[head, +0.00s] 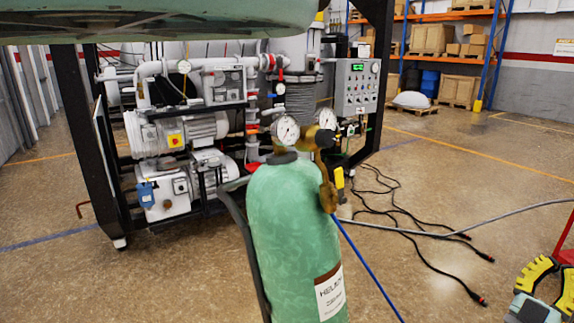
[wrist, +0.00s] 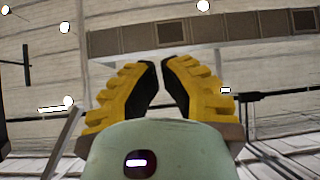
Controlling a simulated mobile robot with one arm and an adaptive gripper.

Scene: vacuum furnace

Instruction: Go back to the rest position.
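My gripper (head: 557,276) is at the lower right edge of the head view, partly cut off by the frame. Its yellow ribbed fingers also show in the wrist view (wrist: 161,78). They lean towards each other with a gap between the tips, and nothing is held between them. The wrist view faces up towards the ceiling and upper wall. The gripper is to the right of the green helium cylinder (head: 292,225) and apart from it.
The vacuum furnace's pump frame (head: 180,140) stands behind the cylinder. A control box (head: 357,88) is on its right side. Dark cables (head: 405,225) and a grey hose (head: 480,220) lie on the floor. A red frame (head: 568,240) is at the right edge. Blue shelving (head: 490,60) stands far back.

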